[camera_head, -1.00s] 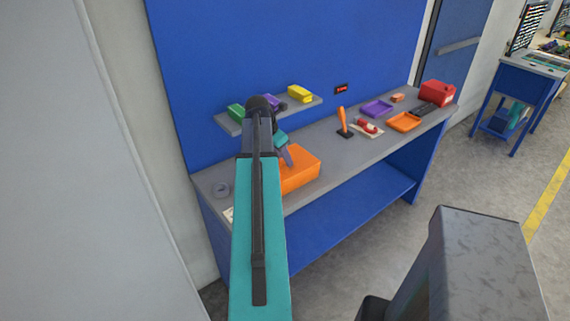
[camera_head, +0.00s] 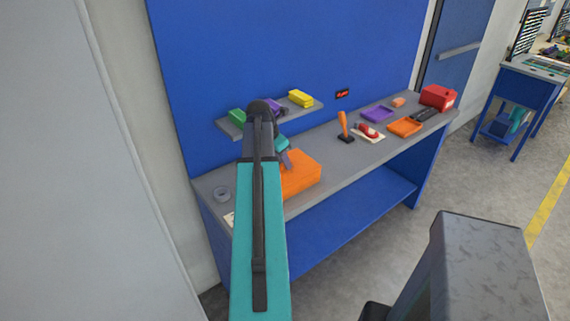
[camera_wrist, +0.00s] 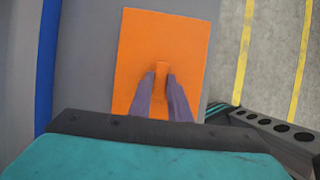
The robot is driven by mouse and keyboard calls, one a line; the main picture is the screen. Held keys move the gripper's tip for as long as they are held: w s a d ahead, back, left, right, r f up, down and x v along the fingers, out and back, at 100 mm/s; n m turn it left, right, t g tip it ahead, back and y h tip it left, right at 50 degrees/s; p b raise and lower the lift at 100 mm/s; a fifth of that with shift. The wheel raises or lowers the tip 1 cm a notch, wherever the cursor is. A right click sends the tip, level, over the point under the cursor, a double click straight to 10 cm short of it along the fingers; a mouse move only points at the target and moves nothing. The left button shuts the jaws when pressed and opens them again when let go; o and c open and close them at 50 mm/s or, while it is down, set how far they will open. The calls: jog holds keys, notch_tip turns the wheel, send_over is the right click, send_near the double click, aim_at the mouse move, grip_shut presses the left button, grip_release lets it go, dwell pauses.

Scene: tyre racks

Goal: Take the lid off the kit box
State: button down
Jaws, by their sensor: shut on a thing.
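The kit box (camera_head: 303,178) is an orange box on the grey workbench, partly hidden behind my arm in the head view. In the wrist view its flat orange lid (camera_wrist: 188,50) fills the middle, with a small orange handle (camera_wrist: 161,70) standing on it. My gripper (camera_wrist: 161,80) is over the lid, its two purple-grey fingers shut on the handle from both sides. In the head view my gripper (camera_head: 285,160) is just above the box top. I cannot tell whether the lid is apart from the box.
The workbench (camera_head: 335,160) holds a grey ring (camera_head: 222,193) on the left. To the right are an orange-handled tool (camera_head: 343,125), a red object on a white cloth (camera_head: 369,131), purple (camera_head: 377,113) and orange trays (camera_head: 405,127), and a red box (camera_head: 438,97). A shelf with coloured blocks stands behind.

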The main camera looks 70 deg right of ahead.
jog(key=shift+r, duration=0.15)
jog(key=shift+r+b, duration=0.65)
jog(key=shift+r, duration=0.9)
jog(key=s+a+b, duration=0.1)
jog(key=s+a, duration=0.3)
jog(key=s, duration=0.2)
jog(key=s+a+r+b, duration=0.1)
jog(key=s+a+b, duration=0.1)
jog(key=s+a, duration=0.3)
jog(key=shift+s+r, duration=0.3)
jog(key=shift+s, duration=0.85)
jog(key=shift+s, duration=0.1)
